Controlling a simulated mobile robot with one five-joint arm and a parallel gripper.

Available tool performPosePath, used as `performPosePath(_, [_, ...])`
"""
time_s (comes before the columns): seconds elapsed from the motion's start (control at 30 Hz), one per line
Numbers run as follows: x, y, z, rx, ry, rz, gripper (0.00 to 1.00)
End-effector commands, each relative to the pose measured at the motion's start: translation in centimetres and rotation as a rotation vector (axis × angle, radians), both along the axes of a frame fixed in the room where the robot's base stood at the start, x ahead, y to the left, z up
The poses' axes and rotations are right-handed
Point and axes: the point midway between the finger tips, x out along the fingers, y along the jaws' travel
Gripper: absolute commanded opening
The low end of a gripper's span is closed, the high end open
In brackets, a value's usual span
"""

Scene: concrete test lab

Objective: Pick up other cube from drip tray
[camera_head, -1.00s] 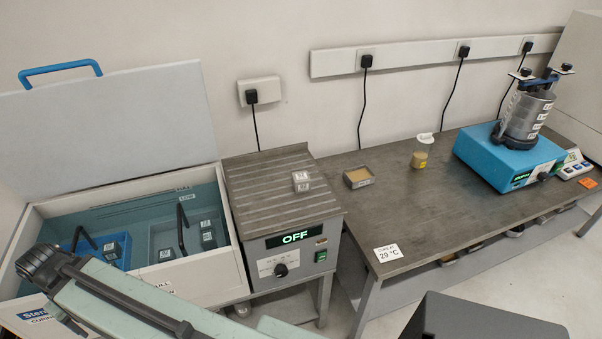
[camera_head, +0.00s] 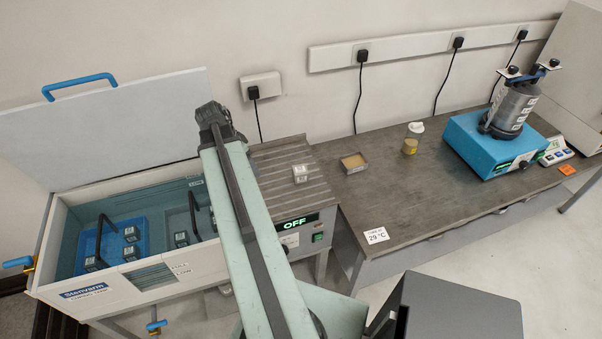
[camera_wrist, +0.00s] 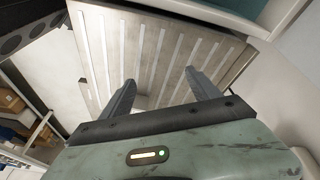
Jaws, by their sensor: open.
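The drip tray is the grey ribbed top (camera_head: 285,157) of the unit with the lit OFF display. A small pale grey cube (camera_head: 300,173) sits on its right half; whether a second one is hidden by my arm I cannot tell. In the wrist view the ribbed drip tray (camera_wrist: 150,40) fills the upper middle. My gripper (camera_wrist: 160,78) is open, its two dark fingers pointing at the tray. A pale patch shows low between the fingers, too unclear to name. My gripper's fingers are not visible in the head view.
An open water bath (camera_head: 155,275) stands left, with dark-looking cubes in a blue basket (camera_head: 117,250) and a grey one. A shallow sand-coloured tray (camera_head: 354,163), a lidded jar (camera_head: 412,138) and a blue sieve shaker (camera_head: 505,140) stand on the bench. The bath lid (camera_head: 120,125) is raised.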

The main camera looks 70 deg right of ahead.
Motion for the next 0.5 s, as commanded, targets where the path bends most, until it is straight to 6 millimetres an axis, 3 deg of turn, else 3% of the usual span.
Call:
performPosePath(0.03, [-3.7, -2.7, 0.2, -0.029, 0.000, -0.145, 0.71])
performPosePath(0.1, [-7.7, -5.2, 0.4, -0.068, -0.001, -0.316, 0.71])
performPosePath(0.2, [-11.7, -7.1, 0.6, -0.107, 0.000, -0.470, 0.71])
performPosePath(0.3, [-13.2, -7.7, 0.7, -0.124, -0.001, -0.536, 0.71])
performPosePath(0.5, [-13.6, -8.0, -0.5, -0.127, -0.001, -0.544, 0.71])
